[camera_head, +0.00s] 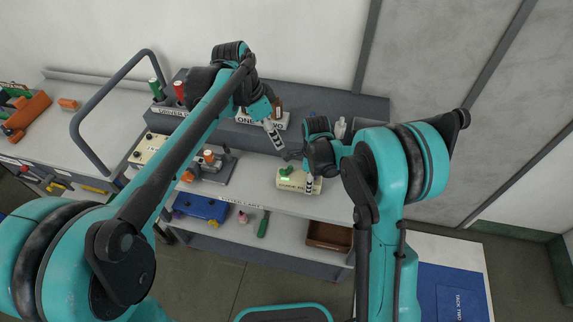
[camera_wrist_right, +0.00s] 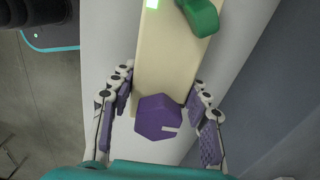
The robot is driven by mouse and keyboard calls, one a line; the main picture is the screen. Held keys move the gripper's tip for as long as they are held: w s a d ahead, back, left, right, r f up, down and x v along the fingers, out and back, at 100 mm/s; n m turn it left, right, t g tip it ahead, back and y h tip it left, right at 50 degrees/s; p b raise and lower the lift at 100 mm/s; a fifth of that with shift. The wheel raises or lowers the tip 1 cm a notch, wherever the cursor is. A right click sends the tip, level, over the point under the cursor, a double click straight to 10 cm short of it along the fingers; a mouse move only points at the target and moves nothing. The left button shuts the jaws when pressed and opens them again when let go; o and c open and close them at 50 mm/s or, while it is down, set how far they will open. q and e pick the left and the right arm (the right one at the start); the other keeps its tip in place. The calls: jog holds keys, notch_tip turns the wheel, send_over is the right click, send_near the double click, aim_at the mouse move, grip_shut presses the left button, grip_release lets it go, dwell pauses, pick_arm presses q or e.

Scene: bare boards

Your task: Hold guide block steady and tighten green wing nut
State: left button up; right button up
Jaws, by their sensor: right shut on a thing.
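The cream guide block (camera_head: 288,187) lies on the grey cart top. The green wing nut (camera_head: 286,171) sits on its upper face, towards the left. In the right wrist view the block (camera_wrist_right: 165,62) runs away from me, with the green wing nut (camera_wrist_right: 200,14) at the far end and a purple hexagonal knob (camera_wrist_right: 158,117) at the near end. My right gripper (camera_wrist_right: 162,84) is shut on the block's near end, one finger on each side. My left gripper (camera_head: 278,141) is above and to the left of the block, apart from it; its finger opening is too small to judge.
A grey rack (camera_head: 352,105) with bottles stands behind the block. To the left is a grey fixture (camera_head: 222,168) with orange parts. On the lower shelf are a blue box (camera_head: 203,208), a green-handled tool (camera_head: 263,224) and a brown tray (camera_head: 328,236).

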jog(key=o, duration=1.4)
jog(key=shift+c, duration=0.2)
notch_tip(320, 180, up, 12)
jog(key=shift+r, duration=0.1)
